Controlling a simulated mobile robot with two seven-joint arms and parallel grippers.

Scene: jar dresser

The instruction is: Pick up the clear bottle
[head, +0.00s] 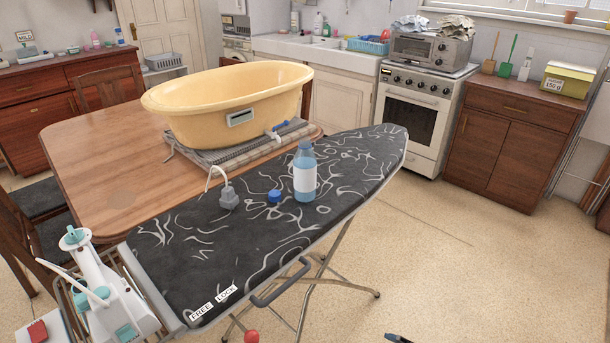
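The clear bottle (304,176) stands upright on the black patterned ironing board (200,262). It is bluish and see-through, with a pale label around its middle. A small blue cap (274,196) lies on the board just left of it. I see neither of my grippers clearly in the head view, and nothing touches the bottle. A small dark piece (397,338) shows at the bottom edge; I cannot tell what it is.
A grey plug (229,199) with a white cord lies left of the cap. A yellow tub (230,105) stands on the wooden table (105,178) behind the board. A white and teal appliance (112,298) is at the board's left end. The floor on the right is clear.

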